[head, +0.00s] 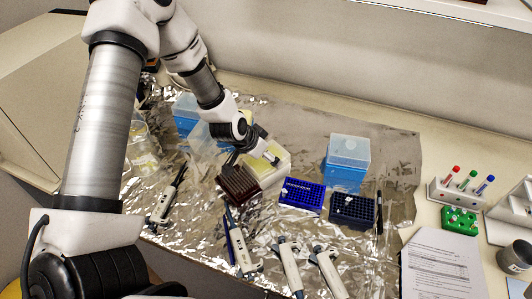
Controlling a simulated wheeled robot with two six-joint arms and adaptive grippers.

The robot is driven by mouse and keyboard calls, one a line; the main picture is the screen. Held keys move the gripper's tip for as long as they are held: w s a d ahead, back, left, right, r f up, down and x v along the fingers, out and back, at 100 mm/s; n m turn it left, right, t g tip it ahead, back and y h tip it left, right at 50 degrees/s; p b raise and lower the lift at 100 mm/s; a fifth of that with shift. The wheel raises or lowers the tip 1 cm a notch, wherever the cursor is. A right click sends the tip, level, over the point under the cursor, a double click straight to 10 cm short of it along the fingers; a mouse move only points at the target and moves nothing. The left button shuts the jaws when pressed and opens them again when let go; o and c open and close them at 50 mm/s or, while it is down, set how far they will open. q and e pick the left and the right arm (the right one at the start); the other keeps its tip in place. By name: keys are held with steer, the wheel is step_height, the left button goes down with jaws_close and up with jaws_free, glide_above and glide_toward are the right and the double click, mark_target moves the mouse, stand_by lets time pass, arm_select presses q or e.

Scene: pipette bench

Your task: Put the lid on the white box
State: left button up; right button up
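A white box (281,166) with pale yellow contents stands near the middle of the foil-covered bench, just behind a dark brown rack. My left gripper (262,157) is over the white box and hides part of it. Its fingers are too small and hidden to tell whether they are open or shut, or touching anything. I cannot clearly make out the lid; a clear, pale piece (203,140) left of the gripper is partly hidden by my arm. My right gripper is not in view.
The brown rack (236,185) stands close in front of the box. Blue tip boxes (345,176) stand right and back left (184,113). A blue rack (300,196) and dark rack (352,210) are at right. Several pipettes (290,265) lie in front. Bare foil shows behind the box.

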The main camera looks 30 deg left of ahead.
arm_select(q)
steer(key=o, duration=1.1)
steer(key=shift+f, duration=0.1)
steer(key=v, duration=1.2)
